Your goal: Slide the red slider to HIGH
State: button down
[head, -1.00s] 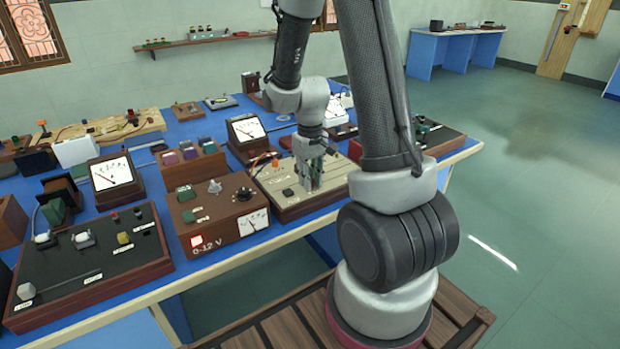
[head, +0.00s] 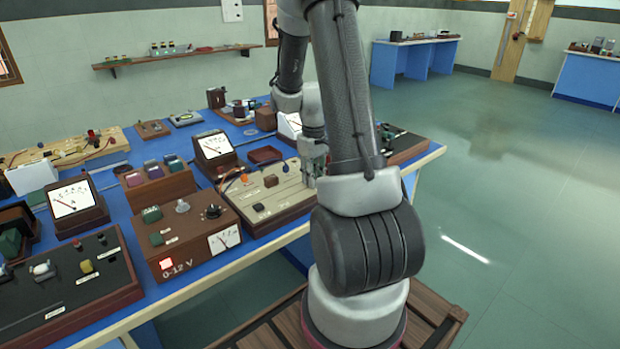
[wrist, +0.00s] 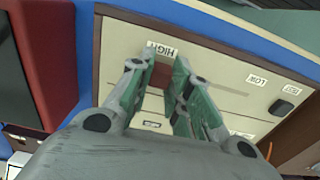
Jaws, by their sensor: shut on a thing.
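My gripper (wrist: 157,70) is shut on the red slider (wrist: 154,77) in the wrist view. The slider sits between the two green-sided fingers, right beside the HIGH label (wrist: 161,50). The LOW label (wrist: 257,80) is farther right on the cream panel (wrist: 120,45), with a dark groove (wrist: 220,85) running toward it. In the head view my gripper (head: 311,178) is down at the right part of the cream panel (head: 285,195). The slider is hidden there behind the fingers and arm. The fingers hide part of the panel in the wrist view.
A black knob (wrist: 281,107) stands on the panel beyond LOW. A brown power box (head: 190,235) with a meter is left of the panel in the head view. A wooden rack (head: 160,187) and a meter (head: 215,148) stand behind. The floor at right is clear.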

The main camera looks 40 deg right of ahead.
jog(key=c, duration=1.3)
grip_release()
jog(key=shift+d, duration=0.3)
notch_tip(320, 180, up, 12)
jog(key=shift+r, duration=0.1)
